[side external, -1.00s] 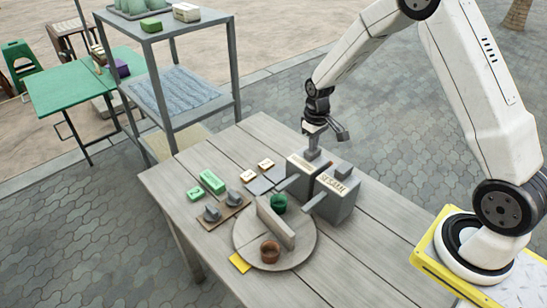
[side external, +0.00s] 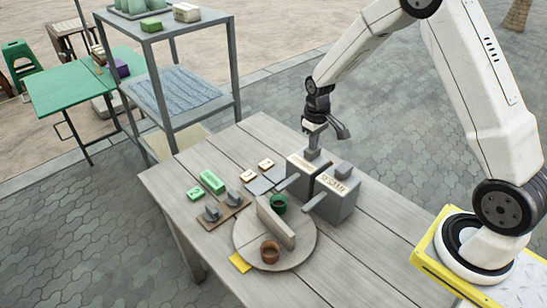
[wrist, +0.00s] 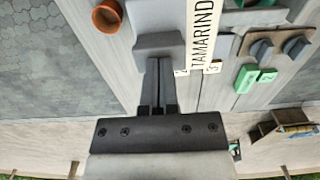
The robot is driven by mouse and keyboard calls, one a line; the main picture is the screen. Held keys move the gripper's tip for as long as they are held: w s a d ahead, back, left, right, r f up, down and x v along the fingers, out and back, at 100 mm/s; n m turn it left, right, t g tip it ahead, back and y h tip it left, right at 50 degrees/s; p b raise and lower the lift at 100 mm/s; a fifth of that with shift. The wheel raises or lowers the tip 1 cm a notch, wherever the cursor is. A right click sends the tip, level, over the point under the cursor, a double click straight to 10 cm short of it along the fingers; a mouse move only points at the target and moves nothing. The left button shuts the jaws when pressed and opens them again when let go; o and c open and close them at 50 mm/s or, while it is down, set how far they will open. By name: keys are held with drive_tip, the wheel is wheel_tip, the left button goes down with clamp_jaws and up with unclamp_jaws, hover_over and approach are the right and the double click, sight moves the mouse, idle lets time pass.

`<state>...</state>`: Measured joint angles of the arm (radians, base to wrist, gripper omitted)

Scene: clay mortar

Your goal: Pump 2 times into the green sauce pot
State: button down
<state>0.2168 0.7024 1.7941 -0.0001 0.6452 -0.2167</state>
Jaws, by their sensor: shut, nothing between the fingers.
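The green pot (side external: 279,206) stands on the round board (side external: 245,240), on the far side of an upright divider. Two grey pump dispensers stand beside the board, with spouts toward it. The front one (side external: 335,203) is labelled SESAME. The rear one (side external: 300,182) has a label too small to read in the side view; the wrist view shows a TAMARIND label (wrist: 202,35). My gripper (side external: 313,143) is shut and empty, pointing down just over the rear pump head (side external: 312,155). In the wrist view my fingertips (wrist: 158,62) appear at the grey pump head (wrist: 158,44); contact is unclear.
A brown pot (side external: 270,254) stands on the near side of the divider (side external: 275,222). Green blocks (side external: 212,182), a board with two grey knobs (side external: 225,208) and a yellow card (side external: 240,263) lie leftward. The right table front is clear. A grey shelf (side external: 238,75) stands behind.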

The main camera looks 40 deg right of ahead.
drive_tip(key=shift+r, duration=1.2)
drive_tip(key=shift+f, duration=1.9)
idle(0.8)
drive_tip(key=shift+r, duration=1.9)
drive_tip(key=shift+r, duration=0.1)
drive_tip(key=shift+r, duration=2.4)
